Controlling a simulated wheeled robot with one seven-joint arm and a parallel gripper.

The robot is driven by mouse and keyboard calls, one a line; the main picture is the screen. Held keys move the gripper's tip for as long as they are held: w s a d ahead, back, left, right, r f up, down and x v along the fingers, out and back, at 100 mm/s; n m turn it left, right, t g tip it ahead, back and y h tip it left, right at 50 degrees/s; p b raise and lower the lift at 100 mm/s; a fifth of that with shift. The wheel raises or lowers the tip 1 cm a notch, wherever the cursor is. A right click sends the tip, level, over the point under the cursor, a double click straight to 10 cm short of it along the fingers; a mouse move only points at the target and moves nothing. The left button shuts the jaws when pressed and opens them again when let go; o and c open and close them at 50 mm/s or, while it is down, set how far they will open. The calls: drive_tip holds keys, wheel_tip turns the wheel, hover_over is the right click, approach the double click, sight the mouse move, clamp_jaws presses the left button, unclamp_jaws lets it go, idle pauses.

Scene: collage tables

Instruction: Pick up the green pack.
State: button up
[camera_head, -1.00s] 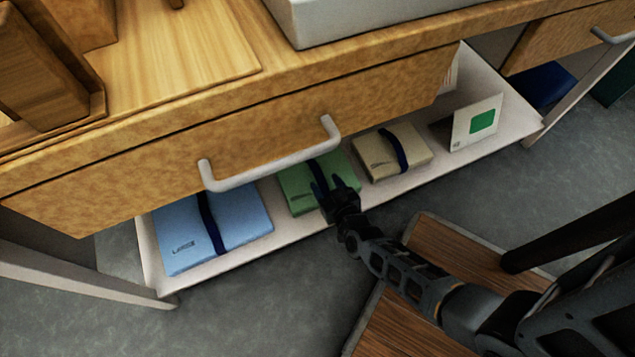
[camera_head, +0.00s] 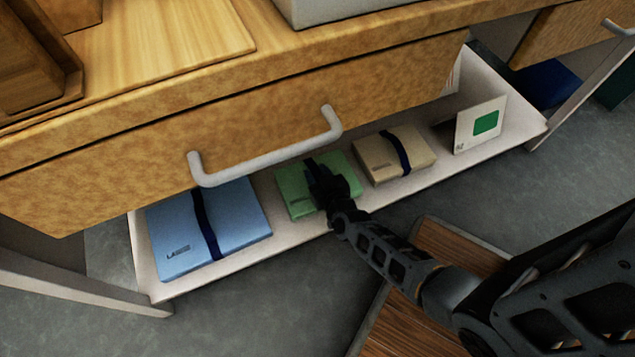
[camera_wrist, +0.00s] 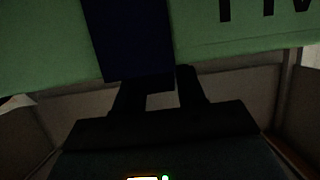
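The green pack (camera_head: 292,190) lies flat on the pale shelf under the drawer front, between a blue pack and a tan pack. A dark band crosses it. My gripper (camera_head: 322,178) is over its right part and hides some of the pack and band. In the wrist view the green pack (camera_wrist: 235,38) fills the top, with its dark blue band (camera_wrist: 128,38) hanging near the middle. The two dark fingers of my gripper (camera_wrist: 162,82) stand apart with a gap between them, at the pack's lower edge. The left fingertip blends into the band.
The blue pack (camera_head: 232,213) lies left and the tan pack (camera_head: 375,163) right on the shelf (camera_head: 285,237). A white card with a green square (camera_head: 466,138) stands farther right. The wooden drawer front (camera_head: 115,165) with its grey handle (camera_head: 265,157) overhangs the shelf closely.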

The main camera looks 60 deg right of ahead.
clamp_jaws()
idle(0.9)
drive_tip(key=shift+d+r, duration=0.1)
